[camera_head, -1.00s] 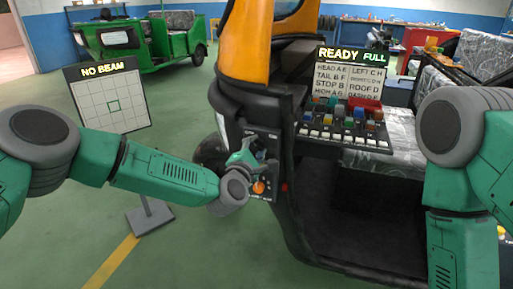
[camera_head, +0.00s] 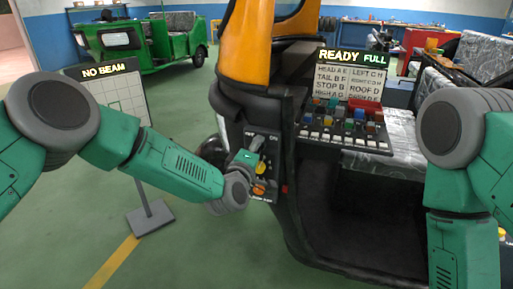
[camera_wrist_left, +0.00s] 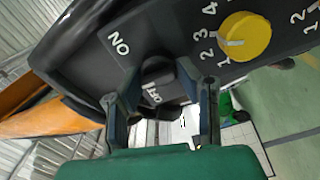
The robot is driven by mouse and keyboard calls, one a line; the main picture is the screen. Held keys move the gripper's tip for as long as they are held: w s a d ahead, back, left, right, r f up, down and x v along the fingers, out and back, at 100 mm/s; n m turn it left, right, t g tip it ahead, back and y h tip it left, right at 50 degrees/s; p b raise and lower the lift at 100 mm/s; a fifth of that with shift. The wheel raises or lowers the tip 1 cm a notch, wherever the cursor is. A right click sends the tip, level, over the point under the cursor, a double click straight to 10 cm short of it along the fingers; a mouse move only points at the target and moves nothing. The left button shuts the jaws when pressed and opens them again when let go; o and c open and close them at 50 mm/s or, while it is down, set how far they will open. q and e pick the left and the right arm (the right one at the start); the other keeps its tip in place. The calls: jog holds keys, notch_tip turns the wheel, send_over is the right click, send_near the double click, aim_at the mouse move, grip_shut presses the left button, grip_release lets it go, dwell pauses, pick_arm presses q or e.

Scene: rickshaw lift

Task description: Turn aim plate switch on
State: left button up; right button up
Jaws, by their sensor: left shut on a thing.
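A black switch knob (camera_wrist_left: 158,68) sits on the dark control panel (camera_head: 271,148) on the side of the rickshaw. ON and OFF labels are printed beside it. My left gripper (camera_head: 246,160) is at this panel. In the left wrist view my left gripper (camera_wrist_left: 163,92) has its fingers on either side of the knob, shut on it. The knob's exact pointing is hard to tell. The aim board (camera_head: 117,98) on a stand at left reads NO BEAM and is partly hidden by my left arm. My right gripper is out of view.
A yellow dial (camera_wrist_left: 245,36) with numbers is close beside the knob. An orange knob (camera_head: 259,188) is lower on the panel. A button console (camera_head: 345,135) and a READY FULL sign (camera_head: 352,57) are to the right. A green vehicle (camera_head: 140,40) stands behind.

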pick_arm(q)
jog(key=m, duration=0.4)
jog(key=shift+s+d+f+m, duration=0.2)
jog(key=shift+s+f+m, duration=0.1)
jog(key=shift+m, duration=0.1)
jog(key=shift+f+m+p, duration=0.1)
jog(key=shift+m+p, duration=0.3)
jog(key=shift+m, duration=1.4)
grip_shut()
grip_release()
jog(key=o, duration=1.1)
jog(key=shift+w, duration=0.2)
jog(key=shift+r, duration=0.25)
jog(key=shift+s, duration=0.15)
jog(key=v, duration=1.1)
jog(key=shift+s+a, duration=0.1)
jog(key=shift+s, duration=0.2)
